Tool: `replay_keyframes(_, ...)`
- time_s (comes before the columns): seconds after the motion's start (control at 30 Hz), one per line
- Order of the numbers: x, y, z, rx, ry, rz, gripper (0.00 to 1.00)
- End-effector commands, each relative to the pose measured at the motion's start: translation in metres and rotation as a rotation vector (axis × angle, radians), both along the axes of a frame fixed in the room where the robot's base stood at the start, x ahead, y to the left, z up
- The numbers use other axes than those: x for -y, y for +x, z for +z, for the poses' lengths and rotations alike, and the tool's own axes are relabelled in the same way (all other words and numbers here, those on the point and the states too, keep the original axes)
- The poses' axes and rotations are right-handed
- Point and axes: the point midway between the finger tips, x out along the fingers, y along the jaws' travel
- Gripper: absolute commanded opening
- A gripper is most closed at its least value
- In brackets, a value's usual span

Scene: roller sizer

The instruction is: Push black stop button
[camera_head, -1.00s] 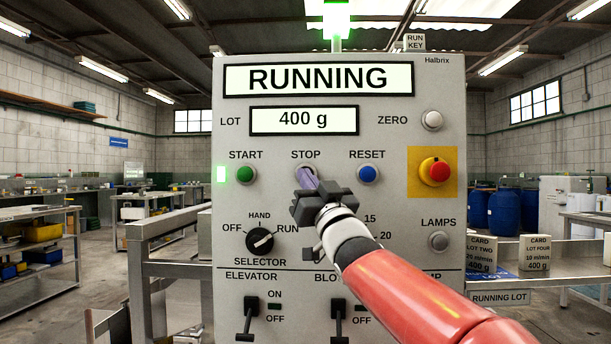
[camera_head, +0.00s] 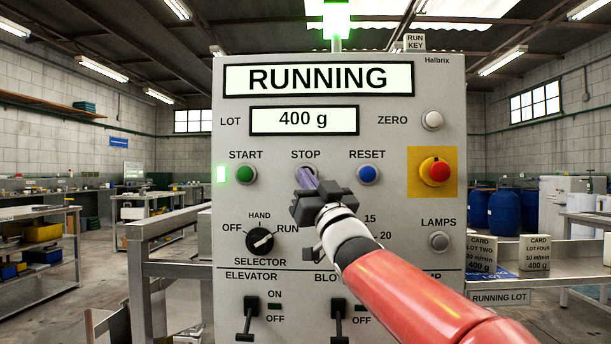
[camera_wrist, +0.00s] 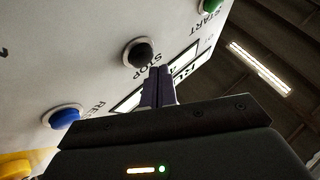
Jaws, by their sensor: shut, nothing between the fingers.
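The control panel (camera_head: 400,215) faces me, with its display (camera_head: 318,79) reading RUNNING. In the head view my gripper (camera_head: 306,178) covers most of the button under the STOP label. My gripper, also in the wrist view (camera_wrist: 158,75), is shut and empty, its purple fingers pointing at the panel close to the button. The fingertips appear beside the button in the wrist view; I cannot tell whether they touch the panel.
The green START button (camera_head: 245,174) is left of STOP and the blue RESET button (camera_head: 368,174) is right. A red emergency button (camera_head: 435,171) on a yellow plate is farther right. The black selector knob (camera_head: 260,241) is below left. A green lamp (camera_head: 336,18) glows on top.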

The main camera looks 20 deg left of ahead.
Motion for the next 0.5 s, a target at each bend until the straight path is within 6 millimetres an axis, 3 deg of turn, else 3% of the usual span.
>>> replay_keyframes(0.5, -0.0017, 0.0083, 0.0004, 0.0, 0.0, 0.0, 0.0)
